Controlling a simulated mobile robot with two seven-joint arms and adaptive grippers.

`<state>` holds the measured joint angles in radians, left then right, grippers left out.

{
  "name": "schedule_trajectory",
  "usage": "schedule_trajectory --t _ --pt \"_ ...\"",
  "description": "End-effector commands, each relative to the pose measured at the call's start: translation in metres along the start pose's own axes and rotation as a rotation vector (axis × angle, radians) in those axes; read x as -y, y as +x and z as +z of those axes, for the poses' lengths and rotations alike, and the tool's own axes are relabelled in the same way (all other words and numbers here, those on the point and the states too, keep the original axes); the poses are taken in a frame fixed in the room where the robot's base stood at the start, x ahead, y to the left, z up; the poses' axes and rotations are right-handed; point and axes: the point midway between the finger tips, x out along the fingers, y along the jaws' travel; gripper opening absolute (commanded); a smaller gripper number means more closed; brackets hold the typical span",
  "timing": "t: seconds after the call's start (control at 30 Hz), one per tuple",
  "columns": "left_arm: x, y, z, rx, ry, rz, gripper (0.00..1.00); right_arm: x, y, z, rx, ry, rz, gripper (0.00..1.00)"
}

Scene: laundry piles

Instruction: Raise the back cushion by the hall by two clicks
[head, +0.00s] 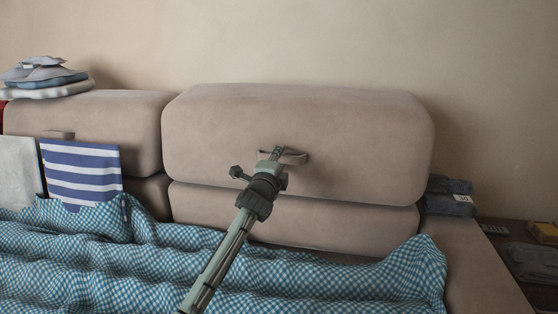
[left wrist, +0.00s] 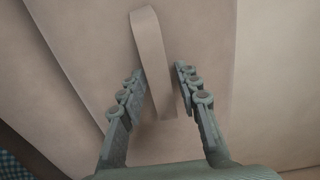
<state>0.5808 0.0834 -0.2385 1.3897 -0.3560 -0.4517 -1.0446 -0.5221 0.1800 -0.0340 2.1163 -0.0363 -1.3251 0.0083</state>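A wide beige back cushion (head: 360,130) stands raised above a lower beige cushion section (head: 350,222), with a dark gap between them. A beige strap loop (head: 293,157) is on its front; the strap also shows in the left wrist view (left wrist: 150,50). My left gripper (head: 276,153) is at the strap. In the left wrist view its two fingers (left wrist: 160,72) are apart, with the strap between them; whether either finger touches it I cannot tell. A second back cushion (head: 85,112) stands to the left. Which one is by the hall the frames do not show. My right gripper is not in view.
A blue checkered blanket (head: 330,285) lies rumpled over the seat. A striped towel (head: 80,170) and a pale cloth (head: 18,172) hang at the left. Folded laundry (head: 45,90) is piled on the left cushion. Blue folded cloths (head: 449,203) lie on the right armrest (head: 480,265).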

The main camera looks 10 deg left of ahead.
Motion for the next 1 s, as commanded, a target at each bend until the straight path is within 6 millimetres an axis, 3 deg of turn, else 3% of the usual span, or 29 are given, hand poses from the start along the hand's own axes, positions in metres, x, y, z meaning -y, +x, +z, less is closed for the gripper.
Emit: schedule_trajectory --t 0.33,0.6,1.0 --pt "-0.0003 0.0057 0.0002 0.000 -0.001 0.001 0.33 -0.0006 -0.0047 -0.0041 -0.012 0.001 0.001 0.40" --pt "-0.0004 0.0055 0.0003 0.001 -0.001 0.001 0.00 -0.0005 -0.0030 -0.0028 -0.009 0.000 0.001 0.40" --pt "-0.0005 0.0054 0.0004 0.001 -0.001 0.001 0.00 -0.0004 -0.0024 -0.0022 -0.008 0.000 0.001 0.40"
